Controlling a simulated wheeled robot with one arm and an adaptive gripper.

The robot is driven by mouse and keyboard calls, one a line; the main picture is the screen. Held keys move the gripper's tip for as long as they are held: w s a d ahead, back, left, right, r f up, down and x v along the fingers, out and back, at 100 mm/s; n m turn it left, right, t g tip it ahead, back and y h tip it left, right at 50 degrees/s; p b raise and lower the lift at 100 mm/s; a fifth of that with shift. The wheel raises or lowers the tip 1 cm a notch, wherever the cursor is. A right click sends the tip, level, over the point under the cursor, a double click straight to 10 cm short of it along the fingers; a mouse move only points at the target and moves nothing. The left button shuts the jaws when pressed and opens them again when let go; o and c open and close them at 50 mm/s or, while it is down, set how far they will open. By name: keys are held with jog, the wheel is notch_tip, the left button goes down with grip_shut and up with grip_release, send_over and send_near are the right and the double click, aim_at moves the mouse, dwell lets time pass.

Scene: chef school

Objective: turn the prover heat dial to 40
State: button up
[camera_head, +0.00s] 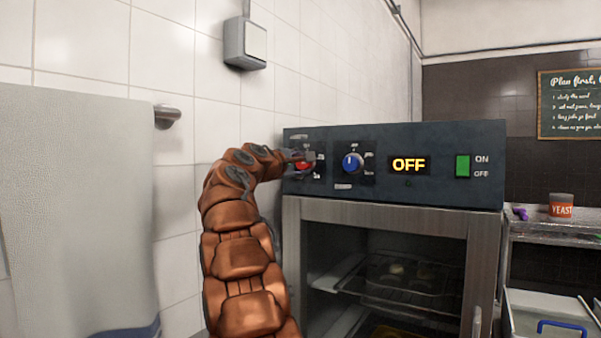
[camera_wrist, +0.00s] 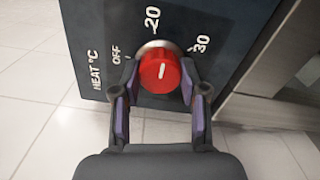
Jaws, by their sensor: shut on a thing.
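The red heat dial (camera_wrist: 160,72) sits on the dark control panel of the prover (camera_head: 430,140). In the wrist view its white line runs nearly straight up, roughly toward the 20 mark; the panel shows HEAT °C, OFF, 20 and 30. A 40 mark is not visible. My gripper (camera_wrist: 160,86) is shut on the dial, one purple-padded finger on each side. In the head view my gripper (camera_head: 298,156) reaches the panel's left end and partly covers the red dial (camera_head: 305,165). The display (camera_head: 409,165) reads OFF.
A blue dial (camera_head: 352,163) is close to the right of the red one. A green switch (camera_head: 462,165) is at the panel's right. A tiled wall (camera_head: 170,60) and hanging towel (camera_head: 75,190) are on the left. Below is the glass prover door (camera_head: 485,260).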

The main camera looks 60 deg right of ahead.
jog(key=m+b, duration=0.1)
jog(key=m, duration=0.2)
jog(key=shift+f+m+b, duration=0.2)
jog(key=shift+m+b, duration=0.15)
jog(key=shift+m, duration=0.05)
jog(key=m, duration=0.2)
jog(key=shift+r+m+b, duration=0.1)
jog(key=shift+m+b, duration=0.2)
jog(key=shift+m, duration=1.5)
dwell(0.8)
